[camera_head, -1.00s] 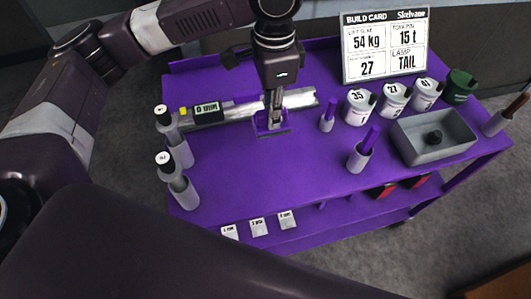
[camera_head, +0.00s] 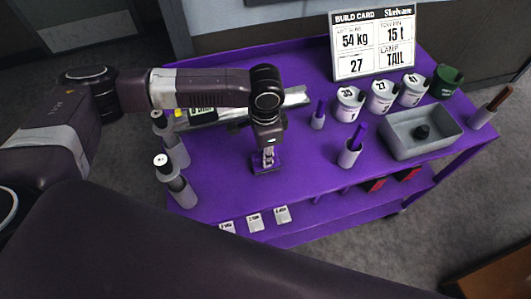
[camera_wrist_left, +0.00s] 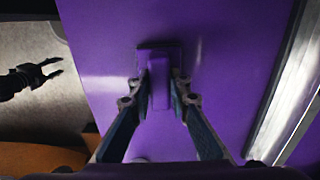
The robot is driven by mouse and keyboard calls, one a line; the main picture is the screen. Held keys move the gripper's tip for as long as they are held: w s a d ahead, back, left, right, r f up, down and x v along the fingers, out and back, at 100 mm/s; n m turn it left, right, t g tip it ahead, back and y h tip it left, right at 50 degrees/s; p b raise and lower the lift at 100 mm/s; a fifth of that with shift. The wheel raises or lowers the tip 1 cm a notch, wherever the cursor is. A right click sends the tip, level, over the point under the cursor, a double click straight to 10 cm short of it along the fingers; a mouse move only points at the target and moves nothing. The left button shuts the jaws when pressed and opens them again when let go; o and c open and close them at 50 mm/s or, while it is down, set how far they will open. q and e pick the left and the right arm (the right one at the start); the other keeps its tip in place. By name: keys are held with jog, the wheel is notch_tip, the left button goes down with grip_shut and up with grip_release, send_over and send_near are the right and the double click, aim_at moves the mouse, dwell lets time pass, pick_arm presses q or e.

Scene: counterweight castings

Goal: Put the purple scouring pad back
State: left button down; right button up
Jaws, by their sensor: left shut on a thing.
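The purple scouring pad (camera_head: 257,166) has a raised grip on a flat base with a dark edge. My left gripper (camera_head: 268,152) is shut on that grip, fingers pointing down, over the middle front of the purple cart top (camera_head: 225,188). In the left wrist view the pad (camera_wrist_left: 160,92) sits between the two fingertips. I cannot tell whether its base touches the cart top. My right gripper (camera_wrist_left: 58,67) shows small at the left of the left wrist view, open and empty over the floor; it is not in the head view.
A metal rail (camera_head: 296,96) lies behind my left gripper, partly hidden by my arm. Grey bottles (camera_head: 181,190) stand at left. A grey holder with a purple handle (camera_head: 350,153), numbered pots (camera_head: 382,96) and a grey tray (camera_head: 445,150) stand at right. The front middle is clear.

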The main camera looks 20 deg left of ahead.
pick_arm(q)
jog(key=shift+d+f, duration=0.1)
jog(key=c, duration=1.8)
grip_release()
pick_arm(e)
jog(key=shift+d, duration=0.6)
jog(key=shift+s, duration=0.1)
pick_arm(q)
notch_tip(320, 180, up, 12)
jog(key=shift+r+b, duration=0.15)
jog(key=shift+b, duration=0.75)
pick_arm(e)
jog(key=shift+a+f, duration=0.3)
jog(key=shift+f, duration=0.6)
jog(key=shift+d, duration=0.15)
